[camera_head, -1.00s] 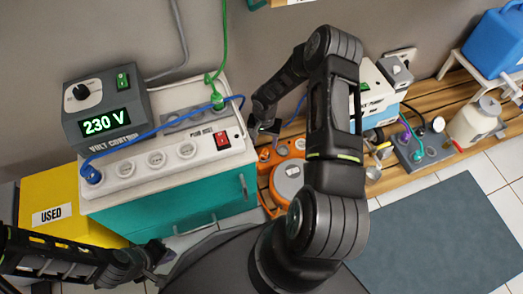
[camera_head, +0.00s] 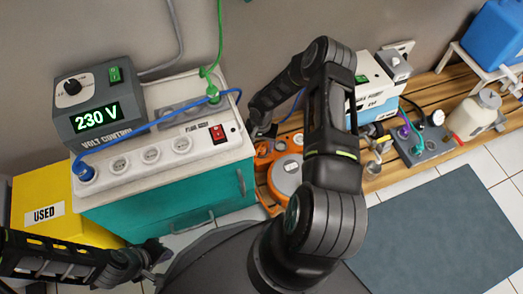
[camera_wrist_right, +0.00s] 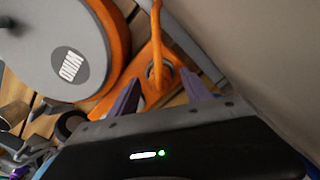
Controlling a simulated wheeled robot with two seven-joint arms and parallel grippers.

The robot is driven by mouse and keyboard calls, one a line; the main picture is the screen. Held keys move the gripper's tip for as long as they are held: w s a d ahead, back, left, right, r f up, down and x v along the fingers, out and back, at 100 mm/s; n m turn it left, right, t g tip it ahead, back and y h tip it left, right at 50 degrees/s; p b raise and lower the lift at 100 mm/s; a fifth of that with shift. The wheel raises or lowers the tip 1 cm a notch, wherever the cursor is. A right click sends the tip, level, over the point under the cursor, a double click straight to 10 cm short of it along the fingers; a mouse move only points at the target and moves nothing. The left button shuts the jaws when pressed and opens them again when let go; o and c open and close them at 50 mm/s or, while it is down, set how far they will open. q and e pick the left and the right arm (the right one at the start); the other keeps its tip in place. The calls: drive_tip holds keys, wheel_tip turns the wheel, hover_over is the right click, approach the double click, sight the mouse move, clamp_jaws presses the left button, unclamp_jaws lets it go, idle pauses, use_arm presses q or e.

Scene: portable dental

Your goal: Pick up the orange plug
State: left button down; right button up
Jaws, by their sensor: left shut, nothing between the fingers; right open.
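An orange cable (camera_wrist_right: 155,22) runs down the right wrist view to an orange looped or ring-like part (camera_wrist_right: 158,72) between the fingers; whether this is the orange plug I cannot tell. My right gripper (camera_wrist_right: 162,90) is open, its two purple-grey fingers either side of that part with no clear contact. In the head view my right gripper (camera_head: 264,130) is partly hidden, beside the right end of the white power strip and above the orange reel (camera_head: 289,172). My left gripper (camera_head: 158,252) is shut and empty, low in front of the teal cabinet.
A voltage box (camera_head: 88,100) stands behind. The wooden bench (camera_head: 440,95) carries several devices. The yellow box (camera_head: 45,198) is at left.

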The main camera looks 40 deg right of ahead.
drive_tip(key=shift+f, duration=0.95)
clamp_jaws()
idle(0.3)
